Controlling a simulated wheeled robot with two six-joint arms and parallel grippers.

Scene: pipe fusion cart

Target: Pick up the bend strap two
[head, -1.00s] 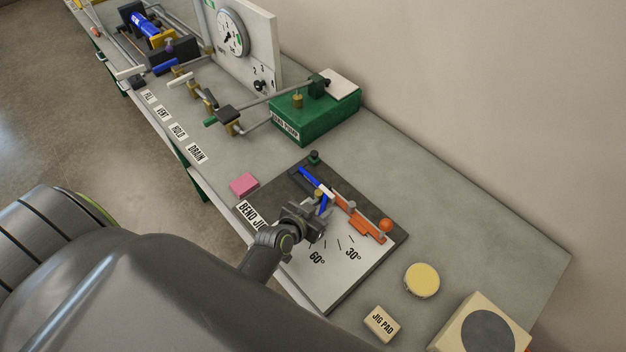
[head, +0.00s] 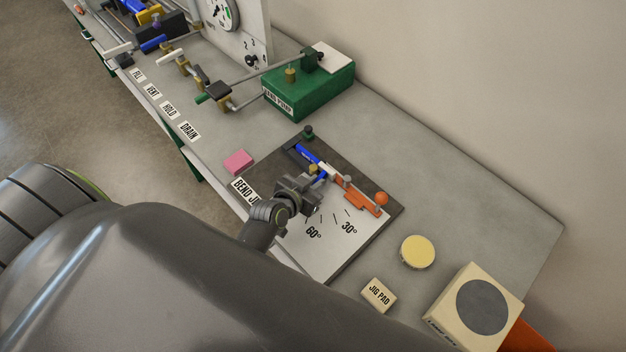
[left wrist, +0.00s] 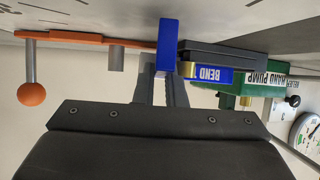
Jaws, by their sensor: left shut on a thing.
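My left gripper (head: 312,188) is over the bend jig board (head: 325,258), shut on a short blue strap (head: 321,175). In the left wrist view the strap (left wrist: 167,45) stands between the two grey fingers (left wrist: 162,88). No number shows on it, so I cannot tell from a label that it is strap two. Beside it is a blue part marked BEND (left wrist: 207,75). A long blue bar (head: 308,154) lies on the jig, in line with a white piece and an orange lever (head: 362,203) with a ball end. My right gripper is not in view.
A pink block (head: 238,161) lies left of the jig. A yellow disc (head: 417,252), the jig pad (head: 378,294) and a cream box (head: 450,318) are to the right. The bench at the back right is clear.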

